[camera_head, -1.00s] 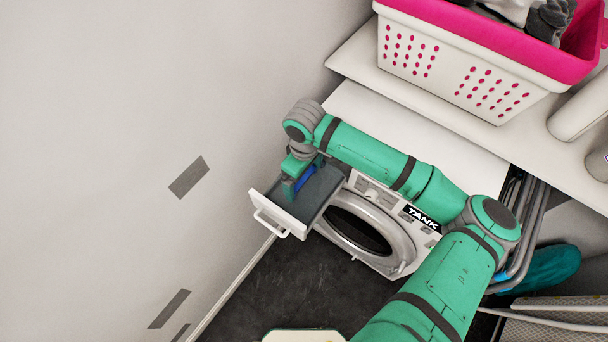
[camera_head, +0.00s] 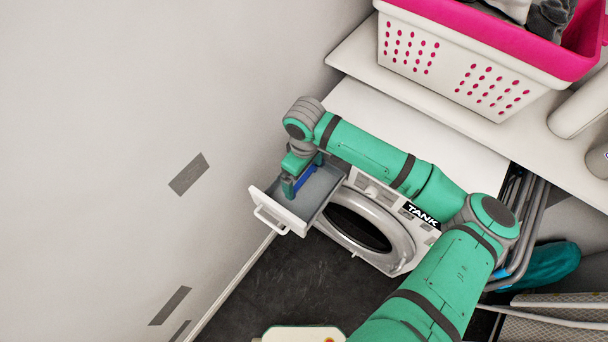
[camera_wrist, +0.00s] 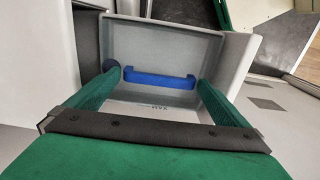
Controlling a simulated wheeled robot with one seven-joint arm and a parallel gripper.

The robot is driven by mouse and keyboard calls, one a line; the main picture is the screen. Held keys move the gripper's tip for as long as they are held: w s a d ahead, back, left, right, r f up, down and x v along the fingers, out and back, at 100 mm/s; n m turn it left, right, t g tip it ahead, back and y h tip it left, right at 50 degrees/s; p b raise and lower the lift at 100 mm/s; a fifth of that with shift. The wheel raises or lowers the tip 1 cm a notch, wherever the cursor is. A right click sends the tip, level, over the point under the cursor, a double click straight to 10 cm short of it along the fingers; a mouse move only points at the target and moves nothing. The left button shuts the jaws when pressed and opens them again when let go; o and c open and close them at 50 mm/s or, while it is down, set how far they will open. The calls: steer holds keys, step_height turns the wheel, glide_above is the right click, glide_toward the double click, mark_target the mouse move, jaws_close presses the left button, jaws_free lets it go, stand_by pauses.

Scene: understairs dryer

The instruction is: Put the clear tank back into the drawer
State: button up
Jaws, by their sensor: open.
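The drawer (camera_head: 283,216) is pulled out at the upper left of the dryer front, with its white handle facing outward. The blue handle (camera_wrist: 160,77) lies across a grey, box-shaped interior in the wrist view; it also shows in the head view (camera_head: 305,179). The tank's clear walls are hard to tell from the drawer, so how deep it sits is unclear. Upside-down lettering shows on the near side in the wrist view. My gripper (camera_head: 301,174) reaches down over the drawer. It is open, with its green fingers (camera_wrist: 159,84) on either side of the blue handle.
The dryer's round door (camera_head: 364,234) is below the drawer. The white top (camera_head: 420,130) lies behind my arm. A pink and white laundry basket (camera_head: 460,66) stands on the shelf above. A wall is close on the left. The dark floor (camera_head: 290,285) in front is clear.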

step_height(320, 180, up, 10)
stand_by(0.4)
stand_by(0.4)
